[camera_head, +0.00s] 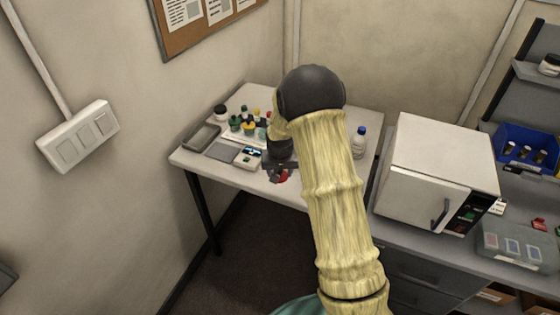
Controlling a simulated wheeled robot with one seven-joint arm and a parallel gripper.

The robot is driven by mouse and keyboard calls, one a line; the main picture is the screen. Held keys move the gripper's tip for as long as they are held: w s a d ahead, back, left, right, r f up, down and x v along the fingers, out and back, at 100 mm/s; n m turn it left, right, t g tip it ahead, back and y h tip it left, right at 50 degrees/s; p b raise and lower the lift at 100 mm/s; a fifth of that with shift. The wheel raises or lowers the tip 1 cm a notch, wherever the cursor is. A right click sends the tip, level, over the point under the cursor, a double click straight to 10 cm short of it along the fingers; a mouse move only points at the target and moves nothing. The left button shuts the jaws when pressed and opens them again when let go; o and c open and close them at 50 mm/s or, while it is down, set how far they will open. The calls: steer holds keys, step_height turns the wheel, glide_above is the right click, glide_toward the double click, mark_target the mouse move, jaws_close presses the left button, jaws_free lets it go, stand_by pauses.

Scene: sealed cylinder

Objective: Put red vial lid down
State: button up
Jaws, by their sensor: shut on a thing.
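My gripper (279,170) is over the front part of the white table (293,194), with my arm reaching in from the lower right. A small red thing, the red vial lid (282,177), shows at the fingertips, and the gripper is shut on it. The lid is small and partly covered by the fingers. I cannot tell whether it touches the table top. The red vial itself cannot be made out.
A scale (248,157) stands left of my gripper, with a grey tray (201,136) further left. Several small bottles (250,128) stand behind the scale. A white bottle with a blue cap (359,143) stands right of my arm. A white oven (436,170) is further right.

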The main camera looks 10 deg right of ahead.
steer(key=s+f+n, duration=0.2)
steer(key=s+f, duration=1.1)
steer(key=shift+s+y, duration=0.3)
steer(key=shift+d, duration=0.1)
